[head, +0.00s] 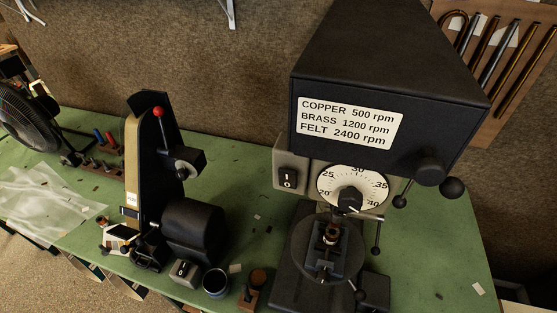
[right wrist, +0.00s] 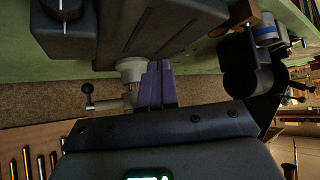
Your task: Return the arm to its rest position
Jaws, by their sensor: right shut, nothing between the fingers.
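My right gripper shows in the right wrist view (right wrist: 160,84). Its two purple fingers are together with nothing between them. They point up in the picture toward a dark grey machine body (right wrist: 150,30). A pale cylindrical part (right wrist: 131,69) shows just left of the fingertips; I cannot tell whether they touch it. Neither gripper nor arm shows in the head view. My left gripper is in no frame.
A drill press (head: 390,90) with a speed dial (head: 351,190) stands on the green bench (head: 450,240) at right. A belt grinder (head: 150,165), fan (head: 25,115), dark cup (head: 216,283) and small brown block (head: 247,299) are also there. Metal tubes (head: 515,75) hang behind.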

